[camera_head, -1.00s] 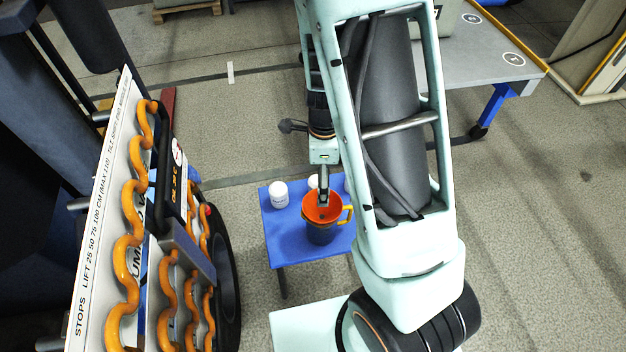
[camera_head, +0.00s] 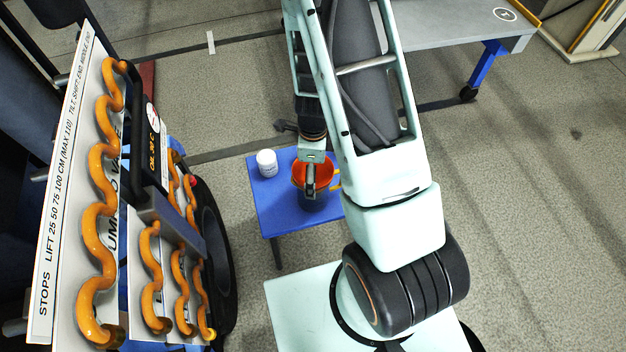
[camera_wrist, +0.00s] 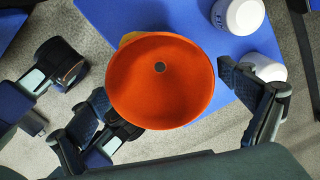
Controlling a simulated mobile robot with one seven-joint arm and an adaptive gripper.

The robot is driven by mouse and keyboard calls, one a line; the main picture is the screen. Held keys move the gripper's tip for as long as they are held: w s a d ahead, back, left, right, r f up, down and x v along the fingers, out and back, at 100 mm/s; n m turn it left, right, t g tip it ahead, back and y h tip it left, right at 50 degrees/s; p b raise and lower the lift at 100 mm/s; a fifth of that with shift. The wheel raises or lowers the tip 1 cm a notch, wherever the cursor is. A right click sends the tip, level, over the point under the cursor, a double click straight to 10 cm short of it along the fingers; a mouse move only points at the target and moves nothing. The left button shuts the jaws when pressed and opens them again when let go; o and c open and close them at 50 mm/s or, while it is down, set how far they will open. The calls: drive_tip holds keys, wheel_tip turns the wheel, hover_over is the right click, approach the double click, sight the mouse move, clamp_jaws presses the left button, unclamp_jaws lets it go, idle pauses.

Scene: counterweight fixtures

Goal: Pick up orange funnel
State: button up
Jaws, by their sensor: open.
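The orange funnel (camera_head: 324,173) sits upright in or on a dark container (camera_head: 318,203) on a small blue table (camera_head: 268,210). A yellow handle shows at its right. In the wrist view the funnel (camera_wrist: 160,95) is a wide round bowl with a small hole near its middle. My gripper (camera_head: 310,186) is over the funnel and hides part of it. In the wrist view my gripper (camera_wrist: 165,90) is open, with one finger left of the rim and one right of it. The funnel is between them, not clasped. Whether either finger touches it I cannot tell.
A white jar (camera_head: 267,163) stands on the table's back left. The wrist view shows two white jars, one (camera_wrist: 267,68) close to my right finger. A grey table (camera_head: 440,28) is at the back right.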

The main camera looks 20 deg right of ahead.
drive_tip(key=shift+f, duration=0.3)
drive_tip(key=shift+c, duration=0.5)
drive_tip(key=c, duration=1.2)
